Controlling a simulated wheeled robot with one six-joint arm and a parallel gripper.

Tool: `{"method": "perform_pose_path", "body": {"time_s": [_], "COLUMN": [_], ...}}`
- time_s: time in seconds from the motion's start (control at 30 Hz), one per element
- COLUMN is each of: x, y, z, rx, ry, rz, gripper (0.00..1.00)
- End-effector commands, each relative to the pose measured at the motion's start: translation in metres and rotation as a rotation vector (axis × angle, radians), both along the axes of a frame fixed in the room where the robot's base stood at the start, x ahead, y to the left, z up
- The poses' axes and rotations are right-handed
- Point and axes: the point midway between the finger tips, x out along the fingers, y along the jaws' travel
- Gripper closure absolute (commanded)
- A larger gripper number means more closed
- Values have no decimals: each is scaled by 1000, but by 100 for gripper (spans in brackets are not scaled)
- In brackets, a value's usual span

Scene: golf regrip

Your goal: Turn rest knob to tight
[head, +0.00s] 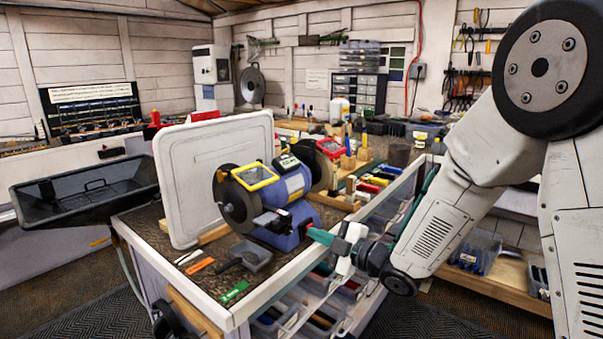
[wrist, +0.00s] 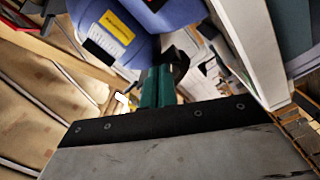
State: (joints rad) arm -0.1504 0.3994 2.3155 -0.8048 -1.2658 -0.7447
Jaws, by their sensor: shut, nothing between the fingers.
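A blue bench grinder (head: 294,187) with yellow- and red-framed shields stands on the workbench. Its body also fills the top of the wrist view (wrist: 135,30). A grey tool rest (head: 268,219) sits in front of the near wheel. My gripper (head: 312,233) is shut and empty at the right of the grinder's base. Its teal fingers (wrist: 157,84) point toward the grinder in the wrist view. A small dark part (wrist: 177,60) lies just past the fingertips; I cannot tell if it is the rest knob or if they touch it. No knob is clear in the head view.
A large white panel (head: 185,185) stands behind the near wheel. A dark scoop (head: 246,257), an orange strip (head: 201,265) and a green strip (head: 234,291) lie on the benchtop. Clear bins (head: 300,312) sit under the bench. The bench's pale edge (head: 275,285) runs below my gripper.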

Motion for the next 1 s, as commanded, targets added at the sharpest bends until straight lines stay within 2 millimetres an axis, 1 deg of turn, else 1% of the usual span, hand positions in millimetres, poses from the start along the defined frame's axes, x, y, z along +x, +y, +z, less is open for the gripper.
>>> {"method": "perform_pose_path", "body": {"time_s": [0.1,0.2,0.4,1.0], "x": [10,17,26,27], "y": [14,23,34,37], "z": [-1,0,-1,0], "rx": [-1,0,-1,0], "ry": [0,-1,1,0], "rz": [3,1,0,0], "gripper": [100,100,100,100]}}
